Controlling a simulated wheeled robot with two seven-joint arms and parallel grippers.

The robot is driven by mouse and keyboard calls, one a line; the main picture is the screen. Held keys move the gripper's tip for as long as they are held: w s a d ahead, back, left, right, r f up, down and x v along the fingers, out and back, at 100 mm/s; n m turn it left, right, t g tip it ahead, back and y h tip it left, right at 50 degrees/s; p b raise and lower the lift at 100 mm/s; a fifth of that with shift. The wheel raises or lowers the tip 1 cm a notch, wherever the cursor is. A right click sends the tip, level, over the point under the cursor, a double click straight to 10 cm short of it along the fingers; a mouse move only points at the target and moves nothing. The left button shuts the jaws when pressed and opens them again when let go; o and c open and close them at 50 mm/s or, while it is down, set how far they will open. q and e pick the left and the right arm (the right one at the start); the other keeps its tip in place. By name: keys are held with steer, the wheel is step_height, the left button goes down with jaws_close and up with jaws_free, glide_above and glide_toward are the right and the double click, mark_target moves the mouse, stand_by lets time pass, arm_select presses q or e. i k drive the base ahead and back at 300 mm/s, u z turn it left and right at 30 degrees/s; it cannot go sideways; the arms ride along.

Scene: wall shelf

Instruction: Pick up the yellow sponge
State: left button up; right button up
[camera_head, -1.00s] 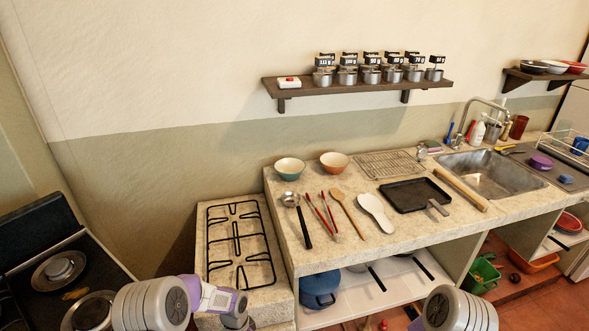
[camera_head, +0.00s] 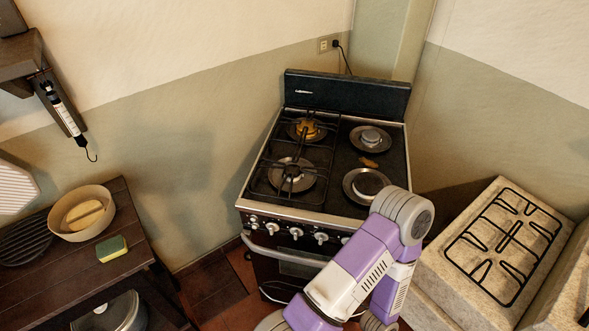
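The yellow sponge (camera_head: 111,248), with a green layer along its edge, lies on the dark wooden table (camera_head: 60,285) at the lower left, near the table's right edge. It lies just right of and in front of a beige bowl. One of my purple and white arms shows at the lower middle, in front of the stove and well to the right of the sponge. No gripper fingers are in the picture. Nothing touches the sponge from above.
The bowl (camera_head: 88,206) holds a yellowish loaf-like item (camera_head: 84,214). A black stove (camera_head: 285,205) stands in the middle, with a stone counter and burner grate (camera_head: 507,245) to the right. A hanging scale (camera_head: 66,118) hangs from a wall shelf. A lidded pot (camera_head: 112,315) stands below the table.

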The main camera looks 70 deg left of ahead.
mark_target(108, 249)
steer(key=u, duration=4)
